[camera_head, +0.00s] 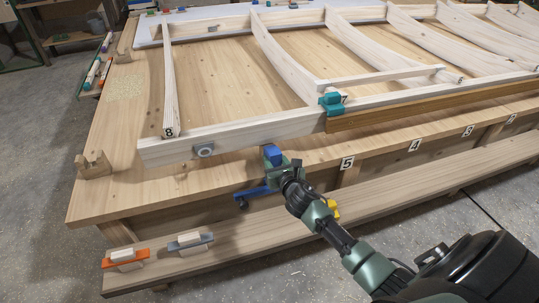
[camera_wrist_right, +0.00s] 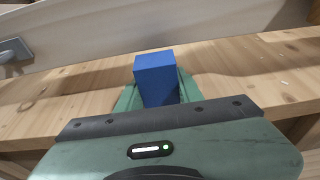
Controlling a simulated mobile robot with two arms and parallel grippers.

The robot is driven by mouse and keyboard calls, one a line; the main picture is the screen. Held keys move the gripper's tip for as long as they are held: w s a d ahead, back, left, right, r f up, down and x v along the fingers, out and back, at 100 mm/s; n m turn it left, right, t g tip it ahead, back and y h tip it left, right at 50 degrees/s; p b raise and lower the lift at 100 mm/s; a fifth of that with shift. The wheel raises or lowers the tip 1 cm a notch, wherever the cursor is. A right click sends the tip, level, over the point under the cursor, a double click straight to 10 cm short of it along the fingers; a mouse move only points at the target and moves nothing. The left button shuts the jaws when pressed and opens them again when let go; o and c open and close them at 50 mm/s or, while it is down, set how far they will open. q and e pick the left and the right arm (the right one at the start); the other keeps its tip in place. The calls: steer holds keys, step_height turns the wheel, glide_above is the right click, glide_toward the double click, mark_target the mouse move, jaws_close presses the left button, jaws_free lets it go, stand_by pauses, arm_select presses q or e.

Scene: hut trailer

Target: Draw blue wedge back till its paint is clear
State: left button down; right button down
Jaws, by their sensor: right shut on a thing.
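The blue wedge (camera_head: 273,152) shows at the front edge of the wooden table, just in front of the pale frame rail (camera_head: 230,141). My right gripper (camera_head: 274,161) is shut on it. In the right wrist view the wedge (camera_wrist_right: 157,75) stands up as a blue block from between the green fingers, with blue top and front faces showing. Its lower part is hidden by the gripper. A strip of table shows between the wedge and the rail. My left gripper is not in view.
A teal clamp (camera_head: 332,103) is on the rail. A blue tool (camera_head: 254,194) shows below the table edge. Orange (camera_head: 125,258) and grey (camera_head: 190,243) planes lie on the lower bench (camera_head: 230,240).

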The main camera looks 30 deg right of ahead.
steer(key=shift+f+p+v, duration=0.25)
steer(key=shift+p+v, duration=0.15)
steer(key=shift+v, duration=0.6)
steer(key=c, duration=0.8)
jaws_free()
steer(key=shift+o, duration=0.2)
steer(key=shift+s+a+r+p, duration=0.1)
steer(key=shift+s+r+p, duration=0.2)
steer(key=shift+s+p, duration=0.15)
steer(key=shift+s+a+r+p, duration=0.1)
steer(key=shift+s+r+p, duration=0.2)
steer(key=shift+s, duration=0.25)
steer(key=shift+r+p+v, duration=0.15)
steer(key=shift+p+v, duration=0.6)
steer(key=shift+v, duration=0.6)
steer(key=shift+r+p+v, duration=0.1)
steer(key=shift+p+v, duration=0.6)
steer(key=shift+v, duration=0.65)
steer(key=shift+w, duration=0.1)
